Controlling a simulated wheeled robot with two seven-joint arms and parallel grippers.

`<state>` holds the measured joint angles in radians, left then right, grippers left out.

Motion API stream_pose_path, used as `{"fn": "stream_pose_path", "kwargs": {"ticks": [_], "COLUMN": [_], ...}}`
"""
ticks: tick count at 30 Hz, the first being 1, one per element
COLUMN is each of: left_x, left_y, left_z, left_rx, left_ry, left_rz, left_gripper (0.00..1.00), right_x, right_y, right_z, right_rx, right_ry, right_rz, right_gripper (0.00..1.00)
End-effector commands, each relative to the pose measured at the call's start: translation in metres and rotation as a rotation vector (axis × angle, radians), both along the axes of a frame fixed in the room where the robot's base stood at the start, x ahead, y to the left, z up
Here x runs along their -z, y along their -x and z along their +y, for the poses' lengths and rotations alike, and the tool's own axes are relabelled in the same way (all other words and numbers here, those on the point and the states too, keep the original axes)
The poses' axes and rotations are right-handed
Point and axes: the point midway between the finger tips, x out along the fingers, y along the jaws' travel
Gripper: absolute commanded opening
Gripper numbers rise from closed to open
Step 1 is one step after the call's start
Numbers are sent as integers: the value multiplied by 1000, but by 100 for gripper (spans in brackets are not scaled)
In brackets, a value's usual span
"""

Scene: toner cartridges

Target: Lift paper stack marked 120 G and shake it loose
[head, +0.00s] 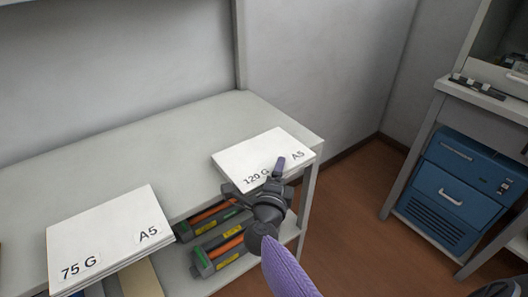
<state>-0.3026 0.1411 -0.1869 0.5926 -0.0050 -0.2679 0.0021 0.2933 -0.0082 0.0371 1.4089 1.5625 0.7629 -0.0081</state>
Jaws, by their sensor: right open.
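The white paper stack marked 120 G and A5 (258,153) lies flat at the right end of the grey shelf top. My right gripper (264,182) is at the stack's front edge, at the end of a purple-sleeved arm. Its jaws are open, and one dark finger overlaps the top sheet near the labels. The other finger is partly hidden, and I cannot tell whether either touches the paper.
Another white stack, marked 75 G and A5 (105,235), lies at the front left of the shelf top (140,140). Toner cartridges (218,250) sit on the lower shelf beneath my gripper. A blue cabinet (455,190) stands at right. The shelf top between the stacks is clear.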

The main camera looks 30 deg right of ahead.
Motion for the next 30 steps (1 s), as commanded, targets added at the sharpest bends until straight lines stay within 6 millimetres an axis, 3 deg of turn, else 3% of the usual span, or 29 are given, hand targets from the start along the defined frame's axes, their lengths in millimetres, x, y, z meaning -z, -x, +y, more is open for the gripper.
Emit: {"fn": "stream_pose_path", "kwargs": {"ticks": [4,15,26,30], "left_x": [-1,-2,-2,-16], "left_y": [3,13,5,-3], "left_z": [0,3,3,3], "left_rx": [0,1,2,2], "left_ry": [0,-5,-5,-5], "left_rz": [5,23,10,-10], "left_gripper": [59,59,59,59], "right_x": [0,0,-1,-23], "right_y": [0,0,0,0], "right_z": [0,0,0,1], "right_rx": [-1,-1,-1,-2], "right_ry": [0,1,1,-1], "right_rz": [0,1,-2,-7], "right_gripper": [76,0,0,0]}}
